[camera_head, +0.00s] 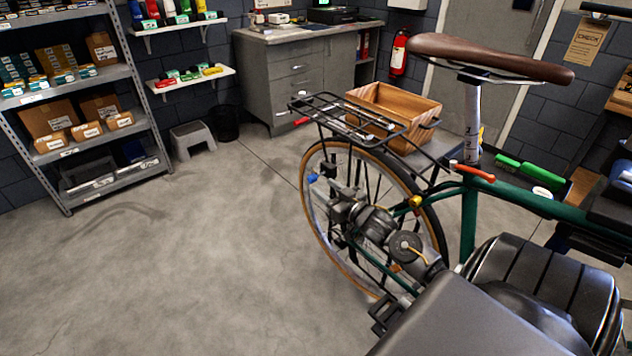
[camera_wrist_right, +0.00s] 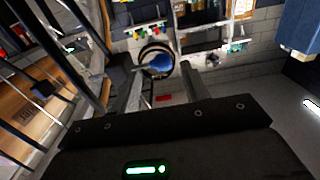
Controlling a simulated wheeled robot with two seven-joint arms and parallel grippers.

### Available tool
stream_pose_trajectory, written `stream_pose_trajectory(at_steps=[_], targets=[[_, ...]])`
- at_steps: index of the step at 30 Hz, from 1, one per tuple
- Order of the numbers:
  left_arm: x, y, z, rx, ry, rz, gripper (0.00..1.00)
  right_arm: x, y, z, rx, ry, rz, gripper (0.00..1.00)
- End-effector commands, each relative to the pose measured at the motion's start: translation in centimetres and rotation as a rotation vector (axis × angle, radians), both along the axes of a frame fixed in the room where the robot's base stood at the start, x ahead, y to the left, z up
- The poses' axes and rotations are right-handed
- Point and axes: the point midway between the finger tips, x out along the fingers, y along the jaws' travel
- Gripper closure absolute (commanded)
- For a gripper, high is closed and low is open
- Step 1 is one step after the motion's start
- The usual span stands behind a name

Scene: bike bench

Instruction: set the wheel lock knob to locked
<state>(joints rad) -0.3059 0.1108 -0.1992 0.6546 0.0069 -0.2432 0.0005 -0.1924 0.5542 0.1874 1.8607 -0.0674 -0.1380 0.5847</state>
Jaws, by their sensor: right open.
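The wheel lock knob looks like the small blue knob (camera_head: 312,178) at the left side of the bicycle's rear wheel (camera_head: 305,205). In the right wrist view a blue knob (camera_wrist_right: 158,64) with a dark ring around it shows between and beyond the fingertips. My right gripper (camera_head: 336,193) is open and empty, close to the knob, with its fingers pointing toward it. It also shows in the right wrist view (camera_wrist_right: 162,80). I cannot tell whether a finger touches the knob, and its setting is too small to read. My left gripper is out of view.
The green bicycle frame (camera_head: 468,222), a black rack (camera_head: 360,118) and a wooden crate (camera_head: 395,100) stand around my right arm. A red-orange lever (camera_head: 474,172) sits below the brown saddle (camera_head: 490,57). The floor (camera_head: 190,250) to the left is clear.

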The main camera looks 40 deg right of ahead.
Motion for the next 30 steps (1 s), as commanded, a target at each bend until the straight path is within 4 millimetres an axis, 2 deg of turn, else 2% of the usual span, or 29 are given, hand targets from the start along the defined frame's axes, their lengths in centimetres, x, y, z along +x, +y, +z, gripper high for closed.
stream_pose_trajectory(at_steps=[3,6,17,19,21,24,27,30], targets=[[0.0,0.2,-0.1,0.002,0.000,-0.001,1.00,-1.9,0.1,-0.1,0.000,0.001,0.000,0.55],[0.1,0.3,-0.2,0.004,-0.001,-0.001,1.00,-2.8,0.1,-0.1,0.001,0.001,0.000,0.55],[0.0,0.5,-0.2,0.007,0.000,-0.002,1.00,-3.3,0.1,0.0,0.001,-0.001,0.000,0.55],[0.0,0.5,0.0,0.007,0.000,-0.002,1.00,-3.3,0.1,0.2,0.003,-0.002,-0.001,0.64],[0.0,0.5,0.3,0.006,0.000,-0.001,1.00,-3.2,1.4,-0.1,0.022,0.004,0.015,0.73],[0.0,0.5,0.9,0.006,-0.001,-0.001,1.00,-3.1,5.1,-0.3,0.066,-0.008,0.037,0.86],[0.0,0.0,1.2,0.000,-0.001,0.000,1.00,-3.2,8.1,-0.1,-0.078,-0.026,0.010,0.99],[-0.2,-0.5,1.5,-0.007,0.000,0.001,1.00,-3.6,10.0,0.2,-0.290,-0.028,-0.034,1.00]])
